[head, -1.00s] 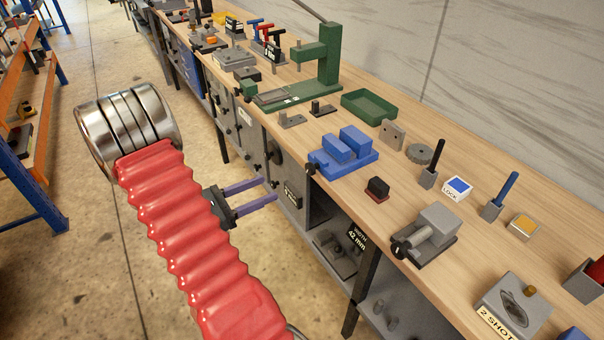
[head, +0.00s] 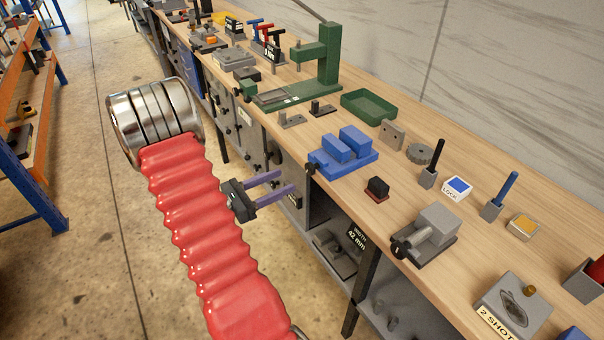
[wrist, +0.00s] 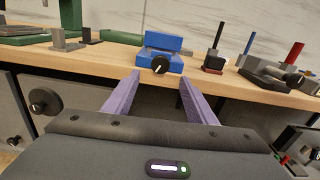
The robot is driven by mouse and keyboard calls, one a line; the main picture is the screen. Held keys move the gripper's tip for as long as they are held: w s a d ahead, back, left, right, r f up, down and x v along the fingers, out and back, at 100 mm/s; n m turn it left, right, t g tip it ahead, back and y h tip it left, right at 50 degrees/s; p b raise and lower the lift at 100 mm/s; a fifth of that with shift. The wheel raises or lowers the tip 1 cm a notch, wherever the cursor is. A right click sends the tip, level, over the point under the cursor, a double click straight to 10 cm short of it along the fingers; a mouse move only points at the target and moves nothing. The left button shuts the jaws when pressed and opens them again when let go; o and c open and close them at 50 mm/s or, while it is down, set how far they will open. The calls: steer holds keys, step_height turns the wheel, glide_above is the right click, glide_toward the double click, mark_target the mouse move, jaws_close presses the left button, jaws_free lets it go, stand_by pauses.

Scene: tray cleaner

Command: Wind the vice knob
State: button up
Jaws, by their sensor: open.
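The blue vice (head: 342,153) sits on the wooden bench near its front edge, with two raised blue jaws. Its black knob (head: 312,168) faces the front edge. In the wrist view the vice (wrist: 164,44) is ahead, and the knob (wrist: 160,65) with a pale mark shows beyond and between the fingertips. My gripper (head: 286,182) is open and empty, in front of the bench and apart from the knob. In the wrist view its two purple fingers (wrist: 160,78) point toward the bench edge.
The wooden bench (head: 330,196) has drawers and open shelves below. A small dark block (head: 377,188) and a grey device with a black knob (head: 430,233) stand to the right of the vice. A green tray (head: 368,104) and a green press (head: 328,60) stand behind it. Open floor lies left.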

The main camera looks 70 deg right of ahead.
mark_target(308, 170)
steer(key=x, duration=0.8)
steer(key=shift+s+d, duration=0.2)
steer(key=c, duration=1)
steer(key=shift+a, duration=0.2)
steer(key=shift+c, duration=0.2)
steer(key=shift+d, duration=0.15)
